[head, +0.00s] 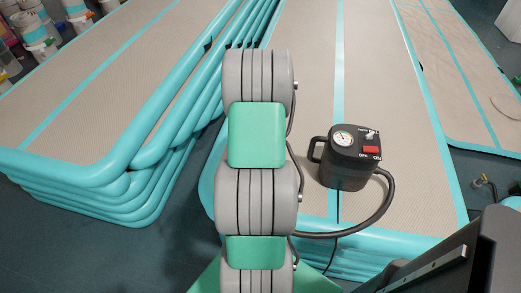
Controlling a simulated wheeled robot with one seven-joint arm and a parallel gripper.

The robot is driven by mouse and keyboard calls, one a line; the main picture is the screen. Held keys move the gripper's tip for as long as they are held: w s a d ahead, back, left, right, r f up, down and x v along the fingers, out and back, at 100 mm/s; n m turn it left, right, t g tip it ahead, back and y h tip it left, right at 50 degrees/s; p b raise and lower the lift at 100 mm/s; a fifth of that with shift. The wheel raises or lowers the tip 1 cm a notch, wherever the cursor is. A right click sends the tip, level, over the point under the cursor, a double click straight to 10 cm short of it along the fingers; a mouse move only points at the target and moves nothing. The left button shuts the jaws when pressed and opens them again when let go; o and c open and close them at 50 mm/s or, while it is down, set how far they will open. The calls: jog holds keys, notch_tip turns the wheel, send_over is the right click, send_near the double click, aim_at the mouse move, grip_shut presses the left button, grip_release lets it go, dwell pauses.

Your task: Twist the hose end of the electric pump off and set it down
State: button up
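The electric pump (350,160) is a black box with a side handle, a round white gauge and a red switch marked ON and OFF. It stands upright on a beige and turquoise inflatable track right of centre. Its black hose (386,200) leaves the right side, curves down toward the front and runs left behind my grey and green arm. The hose end cannot be made out. A thin dark cable hangs from the pump's front. My arm fills the middle of the head view. My gripper is not identifiable, so its hold and distance to the pump cannot be told.
Stacked inflatable tracks (85,150) lie at the left, with several buckets (35,35) behind. Another track (460,75) lies at the right. A small brass-coloured fitting (484,181) lies on the dark floor there. A large black part cuts across the lower right corner.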

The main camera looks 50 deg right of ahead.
jog(key=shift+f, duration=0.15)
jog(key=c, duration=1.3)
jog(key=n, duration=0.6)
jog(key=shift+n, duration=0.4)
jog(key=shift+c, duration=0.2)
jog(key=n, duration=0.3)
jog(key=shift+n+p, duration=0.35)
jog(key=shift+n, duration=0.05)
jog(key=n, duration=0.4)
jog(key=shift+a+r+p, duration=0.1)
jog(key=shift+r+p, duration=1.85)
jog(key=shift+r, duration=0.6)
